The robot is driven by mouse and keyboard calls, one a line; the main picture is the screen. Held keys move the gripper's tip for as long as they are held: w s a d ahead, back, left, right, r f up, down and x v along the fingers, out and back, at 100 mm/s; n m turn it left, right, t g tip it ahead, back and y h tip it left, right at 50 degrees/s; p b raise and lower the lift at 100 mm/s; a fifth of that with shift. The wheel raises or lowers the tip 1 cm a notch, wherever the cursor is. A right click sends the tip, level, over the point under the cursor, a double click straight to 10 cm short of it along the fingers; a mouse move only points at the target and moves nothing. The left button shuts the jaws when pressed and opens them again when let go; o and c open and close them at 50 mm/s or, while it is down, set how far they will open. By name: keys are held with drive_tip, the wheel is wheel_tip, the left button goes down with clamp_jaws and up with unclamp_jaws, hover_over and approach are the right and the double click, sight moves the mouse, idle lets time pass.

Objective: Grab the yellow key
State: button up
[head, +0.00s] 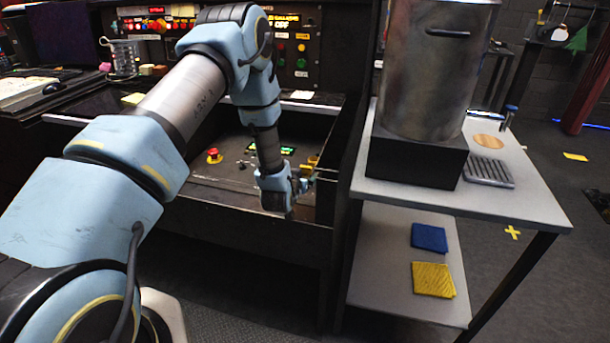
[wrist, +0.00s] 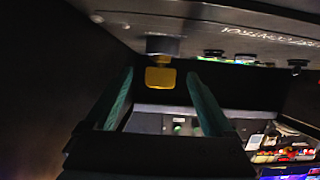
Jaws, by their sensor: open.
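The yellow key (wrist: 160,77) sticks out of a dark round base on the panel and shows in the wrist view between the ends of my two fingers. In the head view the key (head: 312,161) is small, at the right end of the recessed control panel. My gripper (head: 308,175) is beside the key in the head view. In the wrist view the teal fingers of my gripper (wrist: 161,80) are apart, one on each side of the key. I cannot tell whether either finger touches it.
The control panel (head: 225,172) carries a red button (head: 214,155) and a green display (head: 272,148). A dark wall bounds the recess on the right. A grey shelf cart (head: 520,205) with a metal cylinder (head: 425,75) stands to the right.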

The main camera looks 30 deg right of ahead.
sight(305, 173)
drive_tip(key=shift+p+x, duration=0.7)
drive_tip(key=shift+x, duration=1.45)
clamp_jaws()
